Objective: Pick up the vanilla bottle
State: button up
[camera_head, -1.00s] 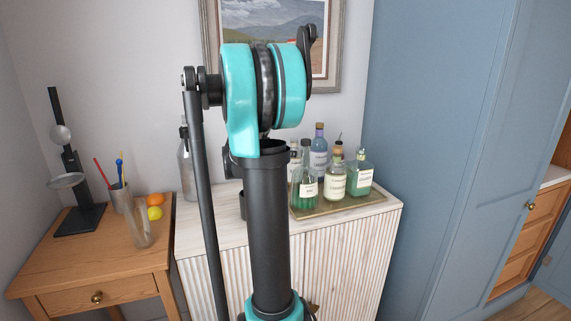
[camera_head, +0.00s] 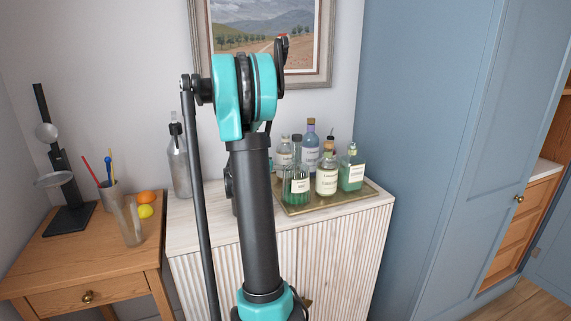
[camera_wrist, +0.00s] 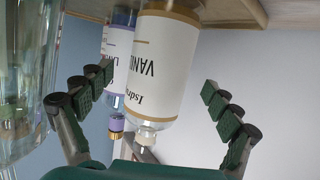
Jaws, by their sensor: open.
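The vanilla bottle (camera_wrist: 160,62) fills the upper middle of the wrist view, which looks upside down. It is clear glass with a white label reading "VANI…" and a gold band, its neck pointing down the picture. My gripper (camera_wrist: 160,95) is open, with one dark padded finger on each side of the bottle; I see no contact. In the head view my arm hides the gripper. There several bottles stand on a gold tray (camera_head: 345,200); the vanilla one may be the pale-labelled bottle (camera_head: 284,152) at the back left, but I cannot read its label.
In the wrist view a purple-labelled bottle (camera_wrist: 116,62) stands close behind, and a large clear glass bottle (camera_wrist: 22,85) is at the left. A tall grey bottle (camera_head: 179,165) stands left on the white cabinet (camera_head: 345,245). A wooden table (camera_head: 70,255) is further left.

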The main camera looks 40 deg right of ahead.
aim_at(286, 162)
jog(key=x, duration=0.4)
jog(key=shift+d+f, duration=0.1)
jog(key=c, duration=1.8)
jog(key=shift+c, duration=0.8)
jog(key=shift+r, duration=0.2)
